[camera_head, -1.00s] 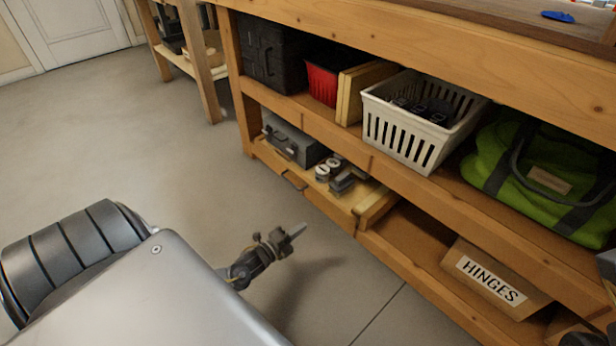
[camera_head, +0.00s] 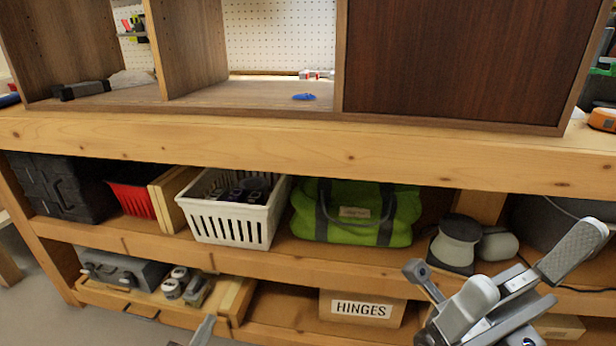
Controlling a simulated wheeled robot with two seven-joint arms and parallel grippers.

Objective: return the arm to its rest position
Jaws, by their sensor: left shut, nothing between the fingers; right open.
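My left gripper (camera_head: 203,330) shows only as a narrow grey tip at the bottom edge, in front of the lower shelf. Its fingers are together with nothing visible between them, and the rest of it is cut off by the frame. My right gripper (camera_head: 497,262) is at the lower right, in front of the shelves. Its fingers are spread wide and it is empty. Most of both arms is out of view.
The wooden bench (camera_head: 300,143) spans the view, with a cabinet (camera_head: 450,60) on top. Its shelves hold a white basket (camera_head: 228,228), a green bag (camera_head: 350,232), a HINGES box (camera_head: 350,308) and a grey toolbox (camera_head: 120,270). A blue object (camera_head: 304,97) lies inside the cabinet.

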